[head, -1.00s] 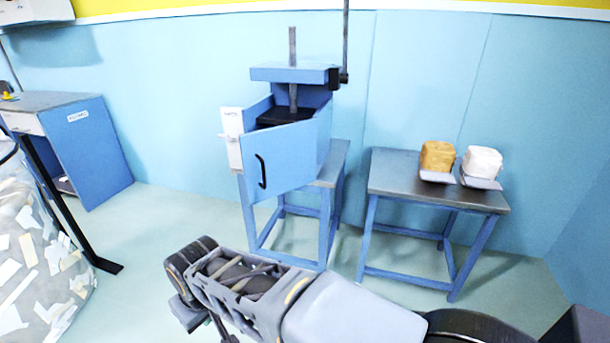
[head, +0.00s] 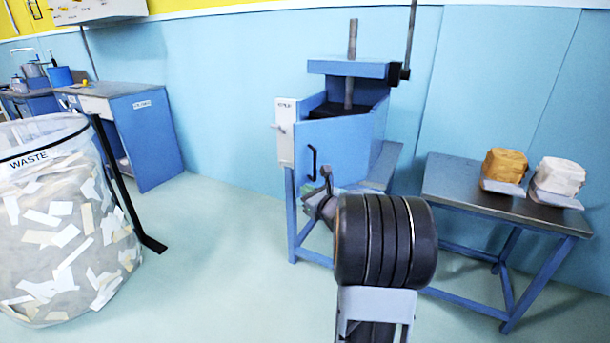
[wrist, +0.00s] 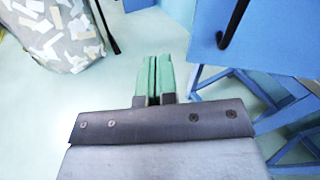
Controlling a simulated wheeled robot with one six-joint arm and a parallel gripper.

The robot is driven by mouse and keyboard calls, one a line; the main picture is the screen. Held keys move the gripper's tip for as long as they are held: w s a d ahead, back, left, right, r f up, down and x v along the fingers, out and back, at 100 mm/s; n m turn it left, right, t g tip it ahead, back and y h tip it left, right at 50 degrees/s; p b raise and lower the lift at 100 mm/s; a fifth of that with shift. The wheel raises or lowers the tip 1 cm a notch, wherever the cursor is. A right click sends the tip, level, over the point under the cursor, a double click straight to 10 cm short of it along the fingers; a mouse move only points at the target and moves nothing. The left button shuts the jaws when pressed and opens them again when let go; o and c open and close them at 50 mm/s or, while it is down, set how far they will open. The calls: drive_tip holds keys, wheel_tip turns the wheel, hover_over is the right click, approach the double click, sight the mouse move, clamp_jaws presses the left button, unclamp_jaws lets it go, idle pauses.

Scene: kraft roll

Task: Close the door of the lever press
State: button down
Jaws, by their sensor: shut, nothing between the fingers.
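The lever press (head: 345,70) is a blue box with a top plate, a screw post and a tall lever, on a blue stand. Its blue door (head: 345,140) with a black bar handle (head: 313,162) stands ajar, angled out from the box. A white latch plate (head: 285,132) is at the box's left front. My gripper's green fingers (wrist: 153,78) are together and empty. In the wrist view the door (wrist: 275,40) and its handle (wrist: 232,22) are to the right of the fingertips, apart from them. My arm hides part of the door's lower area in the head view.
A table (head: 450,180) on the right holds a brown block (head: 505,165) and a white block (head: 559,176). A clear waste bin (head: 60,230) full of paper scraps and a blue cabinet (head: 148,135) are on the left. Open floor lies between the bin and the stand.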

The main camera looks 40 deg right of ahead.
sight(302, 166)
drive_tip(key=d+m+h, duration=0.3)
drive_tip(key=d+m, duration=0.1)
drive_tip(key=d, duration=0.1)
drive_tip(key=shift+t, duration=0.3)
drive_tip(key=w+d, duration=0.1)
drive_tip(key=w, duration=0.3)
drive_tip(key=w+d, duration=0.1)
drive_tip(key=w, duration=0.3)
drive_tip(key=w+d+b, duration=0.1)
drive_tip(key=w, duration=0.4)
drive_tip(key=shift+f, duration=0.35)
